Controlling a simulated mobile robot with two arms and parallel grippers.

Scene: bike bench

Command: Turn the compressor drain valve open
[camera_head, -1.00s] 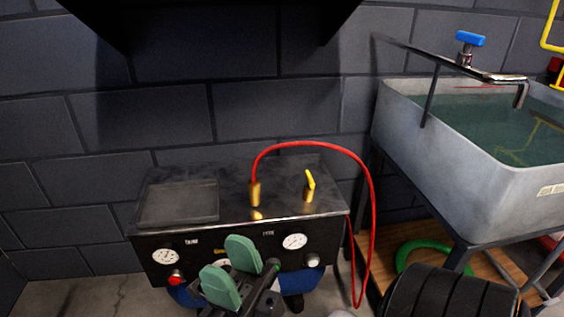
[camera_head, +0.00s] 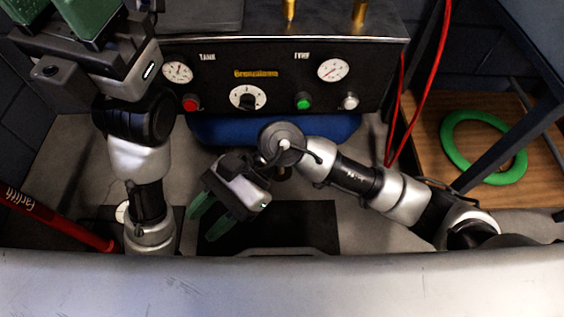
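The compressor's dark front panel (camera_head: 222,76) faces me, with the blue tank (camera_head: 345,128) below it. I cannot make out the drain valve for certain. A small brownish part (camera_head: 285,173) shows under the tank, mostly behind my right wrist. My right gripper (camera_head: 207,215) hangs in front of and below the tank, its green fingers apart and pointing down-left, with nothing between them. My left gripper (camera_head: 72,12) is raised at the top left, in front of the panel's left end; its green fingers are cut off by the picture edge.
The panel carries gauges, a red button (camera_head: 191,103), a dial (camera_head: 248,97) and a green button (camera_head: 304,101). A red hose (camera_head: 420,90) hangs at the right. A green ring (camera_head: 449,139) lies on a wooden board. A red bar (camera_head: 60,222) lies at lower left.

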